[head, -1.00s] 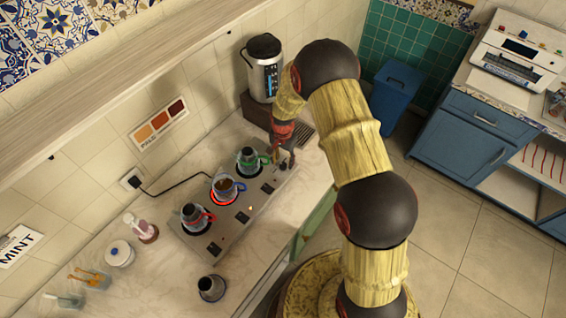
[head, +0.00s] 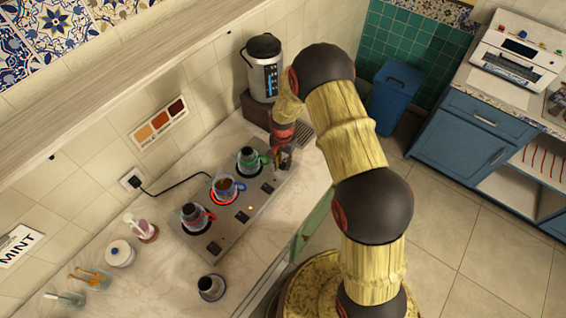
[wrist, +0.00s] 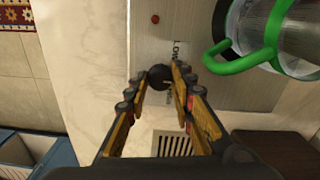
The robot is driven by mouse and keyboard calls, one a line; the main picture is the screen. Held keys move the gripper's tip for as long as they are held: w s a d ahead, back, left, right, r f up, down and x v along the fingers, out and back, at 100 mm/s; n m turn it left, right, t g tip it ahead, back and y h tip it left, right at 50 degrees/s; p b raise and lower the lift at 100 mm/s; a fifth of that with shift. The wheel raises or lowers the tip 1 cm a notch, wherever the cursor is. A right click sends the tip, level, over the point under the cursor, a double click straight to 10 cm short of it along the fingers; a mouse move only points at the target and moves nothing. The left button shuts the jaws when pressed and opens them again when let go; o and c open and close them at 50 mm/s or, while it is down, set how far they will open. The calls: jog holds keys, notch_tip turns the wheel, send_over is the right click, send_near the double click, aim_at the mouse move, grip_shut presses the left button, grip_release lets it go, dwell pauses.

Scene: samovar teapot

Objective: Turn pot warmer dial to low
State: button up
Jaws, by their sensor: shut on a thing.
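The pot warmer (head: 215,232) is a long metal plate on the counter with several burner spots. Three pots stand on it: one with a red handle (head: 193,216), one with a blue handle (head: 224,186) over a glowing red ring, and one with a green handle (head: 248,160). In the wrist view the black round dial (wrist: 159,76) sits beside printed lettering, partly hidden by the fingers; "LOW" is readable near it. My gripper (wrist: 160,80) is shut on the dial, one finger on each side. In the head view my gripper (head: 284,160) is at the warmer's far right end.
The green handle (wrist: 243,52) is close to my right finger in the wrist view. A drain grate (wrist: 174,145) lies near the gripper. A dark pot (head: 211,287) stands in front of the warmer. A silver urn (head: 265,70) stands behind.

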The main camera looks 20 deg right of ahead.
grip_shut()
jog(key=shift+w+n, duration=0.1)
jog(key=shift+n, duration=0.2)
dwell(0.5)
jog(key=n+b, duration=0.2)
jog(key=n, duration=0.1)
jog(key=shift+n, duration=0.3)
jog(key=n+b, duration=0.1)
jog(key=n, duration=0.3)
jog(key=shift+b, duration=0.4)
jog(key=shift+n+b, duration=0.4)
jog(key=shift+n, duration=1.4)
jog(key=shift+r, duration=0.1)
jog(key=o, duration=0.7)
grip_release()
